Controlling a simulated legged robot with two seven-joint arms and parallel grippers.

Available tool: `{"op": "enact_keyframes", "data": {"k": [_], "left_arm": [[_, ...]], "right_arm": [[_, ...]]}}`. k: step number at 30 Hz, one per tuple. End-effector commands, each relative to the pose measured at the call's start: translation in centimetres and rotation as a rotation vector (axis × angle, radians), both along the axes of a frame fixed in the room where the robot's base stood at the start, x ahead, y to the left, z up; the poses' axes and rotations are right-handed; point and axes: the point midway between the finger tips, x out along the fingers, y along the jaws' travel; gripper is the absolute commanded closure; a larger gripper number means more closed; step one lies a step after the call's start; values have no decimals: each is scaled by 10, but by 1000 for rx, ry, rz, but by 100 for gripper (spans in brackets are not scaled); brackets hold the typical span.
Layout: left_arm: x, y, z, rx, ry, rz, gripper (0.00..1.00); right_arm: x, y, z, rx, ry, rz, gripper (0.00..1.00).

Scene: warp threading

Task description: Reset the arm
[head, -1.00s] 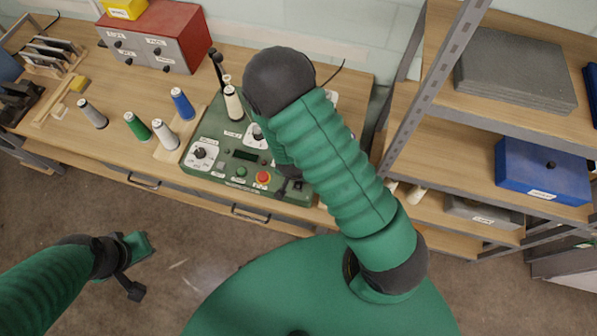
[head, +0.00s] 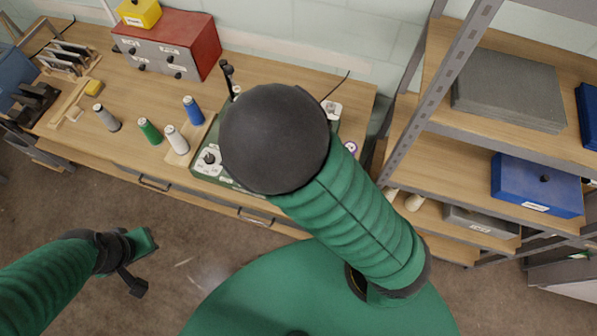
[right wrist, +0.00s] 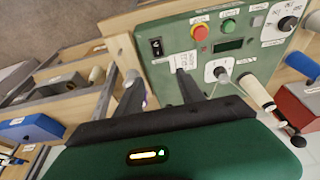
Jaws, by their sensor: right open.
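My right arm (head: 350,215) reaches over the bench in the head view, and its dark round joint covers most of the green control box (head: 200,178). My right gripper is hidden there. In the right wrist view my right gripper (right wrist: 158,84) is open, with its dark fingers in front of the control box (right wrist: 185,62), which shows a red button, a black switch and dials. I see nothing held between the fingers. My left gripper (head: 143,263) hangs over the floor at the lower left, apart from the bench; its jaw gap is unclear.
Grey, green, white and blue thread spools (head: 150,131) stand left of the box. A red drawer cabinet (head: 170,48) with a yellow box (head: 138,13) stands behind. Right is a metal shelf rack (head: 415,100) with a blue bin (head: 535,184). Floor before the bench is clear.

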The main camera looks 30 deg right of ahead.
Motion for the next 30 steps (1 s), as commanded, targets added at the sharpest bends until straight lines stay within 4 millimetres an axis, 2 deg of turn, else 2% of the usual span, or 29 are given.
{"op": "enact_keyframes", "data": {"k": [6,8,11,12,15,18,20,24,30], "left_arm": [[0,0,-1,0,0,0,100],[0,0,-10,0,0,0,100],[0,0,-47,0,-1,0,100],[0,0,-67,0,0,0,100],[-1,0,-119,0,1,0,100],[-1,0,-158,0,1,0,100],[-1,0,-172,0,1,0,100],[0,0,-181,0,0,0,100],[0,0,-180,0,0,0,100]], "right_arm": [[-1,0,-1,1,0,1,55],[-2,2,-9,14,9,16,55],[-8,13,-40,74,46,115,55],[-10,20,-54,107,59,185,55],[-13,30,-79,156,69,414,55],[-14,26,-90,130,57,632,55],[-15,21,-91,94,53,733,55],[-17,11,-85,31,58,856,55],[-18,11,-83,26,60,865,55]]}}
